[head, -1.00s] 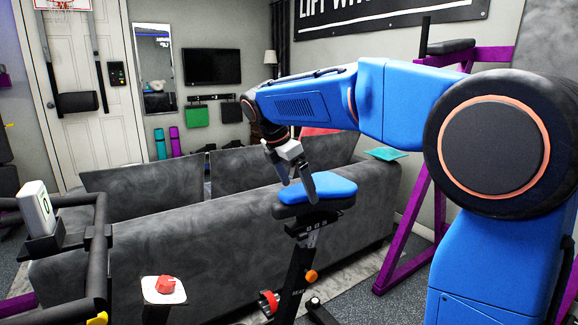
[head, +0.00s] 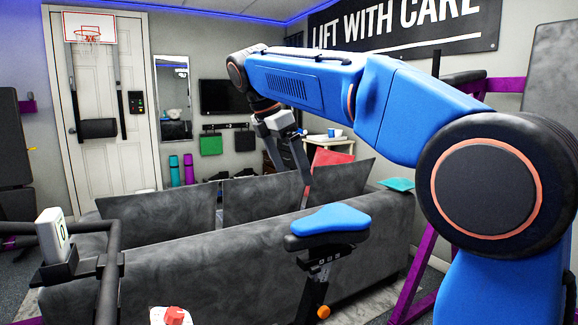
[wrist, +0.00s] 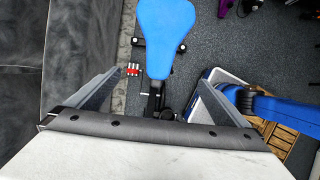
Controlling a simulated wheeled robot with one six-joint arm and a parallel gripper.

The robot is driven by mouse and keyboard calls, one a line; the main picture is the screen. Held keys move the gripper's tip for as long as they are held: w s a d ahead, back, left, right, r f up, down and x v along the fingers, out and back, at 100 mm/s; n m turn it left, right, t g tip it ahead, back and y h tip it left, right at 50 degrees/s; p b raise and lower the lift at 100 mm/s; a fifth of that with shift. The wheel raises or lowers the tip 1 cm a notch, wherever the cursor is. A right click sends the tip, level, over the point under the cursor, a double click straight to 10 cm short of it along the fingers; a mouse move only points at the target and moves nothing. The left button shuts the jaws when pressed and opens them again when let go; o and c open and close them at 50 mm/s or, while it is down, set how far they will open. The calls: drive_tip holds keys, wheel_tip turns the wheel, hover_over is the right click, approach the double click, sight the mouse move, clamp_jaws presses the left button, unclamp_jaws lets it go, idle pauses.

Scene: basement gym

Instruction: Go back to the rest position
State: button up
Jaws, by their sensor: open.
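My gripper (head: 278,168) hangs from the end of my blue arm, above the grey sofa and behind the blue bike saddle (head: 326,221) in the head view. Its two fingers are spread apart with nothing between them. In the wrist view my gripper (wrist: 165,85) also shows open, its fingers on either side. There the blue saddle (wrist: 168,35) lies beyond and below the fingertips, apart from them.
The grey sofa (head: 200,265) spans the middle. A handlebar holds a white device (head: 52,236) at left. A red object (head: 174,315) sits at the bottom edge. A purple frame (head: 415,280) stands at right. The wrist view shows a wooden slatted thing (wrist: 282,138).

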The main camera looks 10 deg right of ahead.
drive_tip(key=s+d+f+m+t+y, duration=0.1)
drive_tip(key=s+d+f+m, duration=0.45)
drive_tip(key=s, duration=0.25)
drive_tip(key=s+d+f+m+y, duration=0.2)
drive_tip(key=s+d+f+m, duration=0.35)
drive_tip(key=s, duration=0.25)
drive_tip(key=s+d+f+m+t, duration=0.1)
drive_tip(key=s+f+m, duration=0.4)
drive_tip(key=f, duration=0.5)
drive_tip(key=s+d+f+m+t+y, duration=0.1)
drive_tip(key=s+f+m, duration=0.4)
drive_tip(key=s+f, duration=0.5)
drive_tip(key=shift+s+m, duration=0.25)
drive_tip(key=shift+m, duration=0.05)
drive_tip(key=shift+d, duration=0.1)
drive_tip(key=shift+c, duration=0.6)
